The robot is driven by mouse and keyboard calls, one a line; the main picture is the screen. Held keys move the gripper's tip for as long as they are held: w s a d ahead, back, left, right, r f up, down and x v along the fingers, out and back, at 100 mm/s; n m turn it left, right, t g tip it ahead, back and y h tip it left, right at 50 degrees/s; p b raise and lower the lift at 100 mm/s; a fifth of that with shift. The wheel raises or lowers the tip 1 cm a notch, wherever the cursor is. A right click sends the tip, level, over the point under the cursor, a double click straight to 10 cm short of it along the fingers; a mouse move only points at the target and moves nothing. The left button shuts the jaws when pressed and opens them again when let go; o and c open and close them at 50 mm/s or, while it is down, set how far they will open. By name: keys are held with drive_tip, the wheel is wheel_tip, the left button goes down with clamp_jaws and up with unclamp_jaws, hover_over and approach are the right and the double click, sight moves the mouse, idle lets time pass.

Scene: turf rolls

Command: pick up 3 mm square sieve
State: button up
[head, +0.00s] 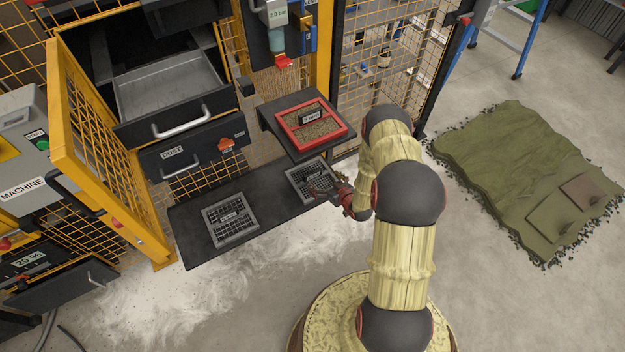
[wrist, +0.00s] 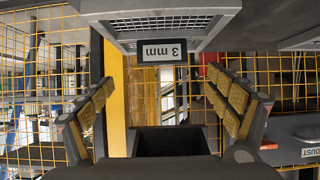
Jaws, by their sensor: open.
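A square grey sieve (head: 307,174) with a dark mesh lies at the right end of the dark shelf in the head view. My gripper (head: 332,190) is at its right front edge and partly covers it. In the wrist view the sieve's pale frame and mesh (wrist: 162,22) show at the top, with a dark "3 mm" label (wrist: 162,50) in the middle. My gripper (wrist: 162,85) is open there, its two padded fingers apart on either side below the label, with nothing seen held between them. I cannot tell whether they touch the sieve.
A second grey sieve (head: 231,220) lies on the left of the same dark shelf (head: 265,200). A red-framed sieve (head: 310,126) rests on a higher shelf just behind. A dust drawer (head: 190,145) and yellow mesh door (head: 110,165) stand left. Turf (head: 515,155) lies on the right floor.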

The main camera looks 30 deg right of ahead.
sight(313, 172)
drive_tip(key=b+x, duration=0.3)
drive_tip(key=x, duration=0.4)
drive_tip(key=shift+a, duration=0.2)
drive_tip(key=shift+r, duration=0.1)
drive_tip(key=shift+c, duration=0.5)
drive_tip(key=c, duration=2)
drive_tip(key=shift+r, duration=0.1)
